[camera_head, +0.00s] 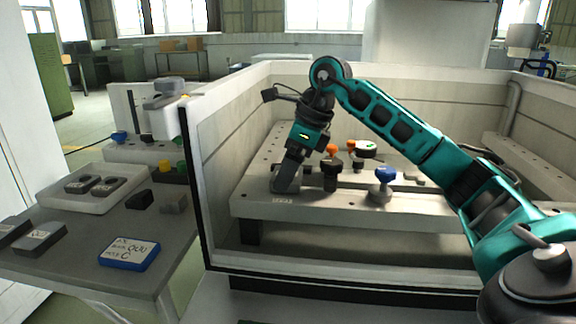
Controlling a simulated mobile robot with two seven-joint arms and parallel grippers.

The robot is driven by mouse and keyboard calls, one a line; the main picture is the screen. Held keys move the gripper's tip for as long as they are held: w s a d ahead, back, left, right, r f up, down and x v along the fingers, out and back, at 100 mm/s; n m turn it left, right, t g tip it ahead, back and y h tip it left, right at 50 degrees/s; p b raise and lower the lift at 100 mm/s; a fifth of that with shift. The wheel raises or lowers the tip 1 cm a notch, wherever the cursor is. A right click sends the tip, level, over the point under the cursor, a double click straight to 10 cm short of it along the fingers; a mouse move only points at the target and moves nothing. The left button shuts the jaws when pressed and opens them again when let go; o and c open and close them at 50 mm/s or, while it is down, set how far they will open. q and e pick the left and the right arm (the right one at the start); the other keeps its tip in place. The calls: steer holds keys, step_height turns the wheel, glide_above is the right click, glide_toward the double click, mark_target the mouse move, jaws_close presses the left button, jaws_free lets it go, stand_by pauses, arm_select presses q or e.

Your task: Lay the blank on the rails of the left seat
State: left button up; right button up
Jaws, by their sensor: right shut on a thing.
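My right arm reaches in from the right over the open tank. Its gripper (287,186) points down at the left end of the pale work table (310,208), by the left seat. It is shut on a dark grey thing that I take to be the blank. The fingers hide most of it, so I cannot tell whether it touches the rails. A dark knob (331,171) stands just right of the gripper. My left gripper is not in view.
A blue knob (383,177) and an orange knob (333,149) stand on the work table. The tank's left wall (222,150) rises close beside the gripper. Outside, a side table holds a pale tray (60,199), grey blocks (40,239) and a blue-edged sign (129,252).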

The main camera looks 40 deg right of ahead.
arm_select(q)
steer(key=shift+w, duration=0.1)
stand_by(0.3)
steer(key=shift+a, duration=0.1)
arm_select(e)
steer(key=shift+f, duration=0.25)
steer(key=o, duration=1.3)
steer(key=shift+o, duration=0.9)
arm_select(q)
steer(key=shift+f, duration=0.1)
arm_select(e)
steer(key=shift+f, duration=0.1)
arm_select(q)
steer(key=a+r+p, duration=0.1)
steer(key=p, duration=0.1)
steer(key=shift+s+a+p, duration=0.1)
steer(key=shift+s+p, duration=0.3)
arm_select(e)
steer(key=v, duration=1.3)
